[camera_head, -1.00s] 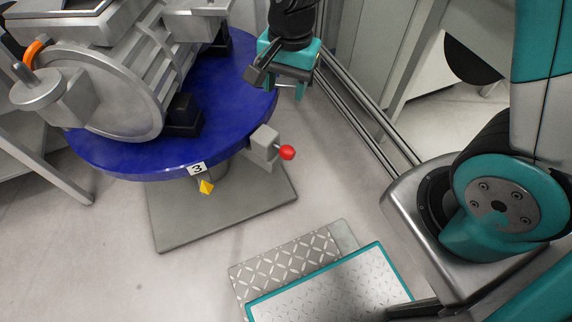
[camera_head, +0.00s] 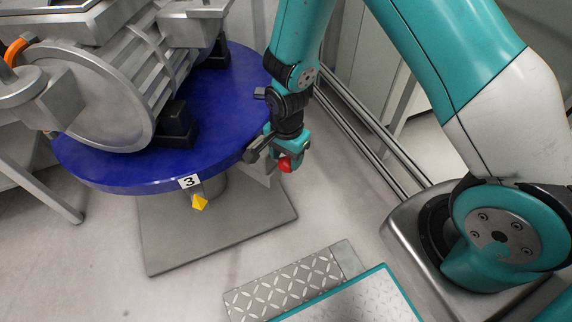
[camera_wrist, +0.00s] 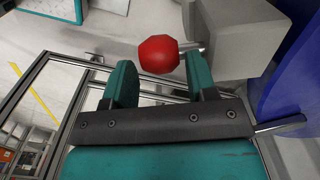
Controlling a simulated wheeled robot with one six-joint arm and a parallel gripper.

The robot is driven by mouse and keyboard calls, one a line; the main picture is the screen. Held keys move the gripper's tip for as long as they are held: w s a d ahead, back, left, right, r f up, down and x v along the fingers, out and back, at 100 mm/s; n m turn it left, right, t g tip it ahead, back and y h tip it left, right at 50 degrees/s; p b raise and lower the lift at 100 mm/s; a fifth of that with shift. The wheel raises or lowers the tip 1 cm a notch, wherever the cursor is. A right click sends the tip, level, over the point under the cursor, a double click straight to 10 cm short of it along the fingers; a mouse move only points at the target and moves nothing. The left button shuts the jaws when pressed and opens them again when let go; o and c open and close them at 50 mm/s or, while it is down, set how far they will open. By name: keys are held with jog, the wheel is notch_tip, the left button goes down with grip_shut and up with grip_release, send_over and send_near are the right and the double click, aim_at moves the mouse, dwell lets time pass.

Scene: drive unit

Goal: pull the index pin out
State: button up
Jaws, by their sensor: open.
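The index pin has a red knob (camera_head: 285,165) on a short metal shaft. In the wrist view the red knob (camera_wrist: 159,54) shows near the two teal fingers, with its shaft running right into a grey block (camera_wrist: 236,38). My gripper (camera_head: 287,152) is at the knob beside the blue round table (camera_head: 110,172). In the wrist view my gripper (camera_wrist: 160,80) is open, its fingers apart with the knob in line with the gap. I cannot tell whether either finger touches the knob or shaft. In the head view the gripper hides most of the block.
A grey cylindrical machine (camera_head: 110,95) sits on the blue table. A label "3" (camera_head: 189,181) and a yellow pointer (camera_head: 199,202) are at its front edge. A metal rail (camera_head: 365,135) runs along the right. Floor in front is clear up to a tread-plate step (camera_head: 285,290).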

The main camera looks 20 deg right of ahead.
jog(key=shift+f, duration=1.35)
